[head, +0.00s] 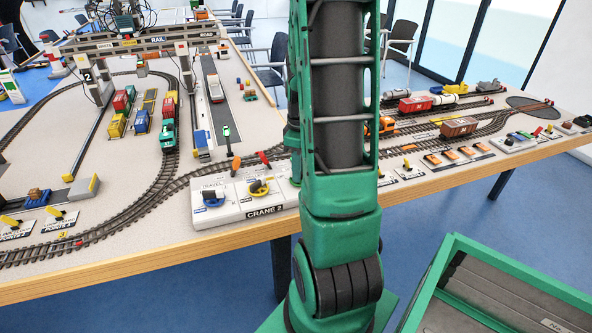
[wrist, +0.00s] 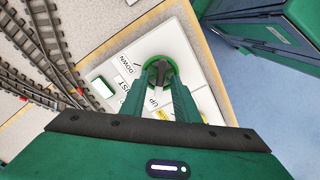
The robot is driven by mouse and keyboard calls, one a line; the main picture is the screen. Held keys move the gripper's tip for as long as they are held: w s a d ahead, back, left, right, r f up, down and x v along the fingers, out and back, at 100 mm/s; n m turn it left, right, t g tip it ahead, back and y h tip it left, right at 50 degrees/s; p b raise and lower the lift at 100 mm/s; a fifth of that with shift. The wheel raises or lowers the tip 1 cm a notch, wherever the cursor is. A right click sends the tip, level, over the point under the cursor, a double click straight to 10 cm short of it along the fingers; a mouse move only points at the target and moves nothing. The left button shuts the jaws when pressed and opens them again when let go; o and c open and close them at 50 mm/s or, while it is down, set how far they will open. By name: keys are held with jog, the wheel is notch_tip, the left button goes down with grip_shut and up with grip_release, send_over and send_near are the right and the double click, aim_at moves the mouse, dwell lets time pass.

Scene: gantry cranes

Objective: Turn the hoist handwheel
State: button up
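In the wrist view the hoist handwheel (wrist: 160,70) is a round green dial with a dark raised bar across its middle. It sits on a white panel with the words UP, DOWN and part of HOIST beside it. My gripper (wrist: 162,88) points down at the wheel with its two green fingers apart. The fingertips overlap the near part of the wheel, one on each side of the dark bar; whether they touch it I cannot tell. In the head view the white CRANE 2 panel (head: 228,214) shows, and my arm hides the gripper and the hoist wheel.
The panel also carries a blue knob (head: 212,198) and a yellow knob (head: 259,188). Model railway track (head: 150,200) and a small green upright signal (head: 227,138) are close by. A green-framed case (head: 432,275) stands at the right, off the table's wooden edge (head: 150,262).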

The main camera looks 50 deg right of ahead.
notch_tip(320, 180, up, 10)
jog(key=shift+r, duration=0.15)
dwell(0.3)
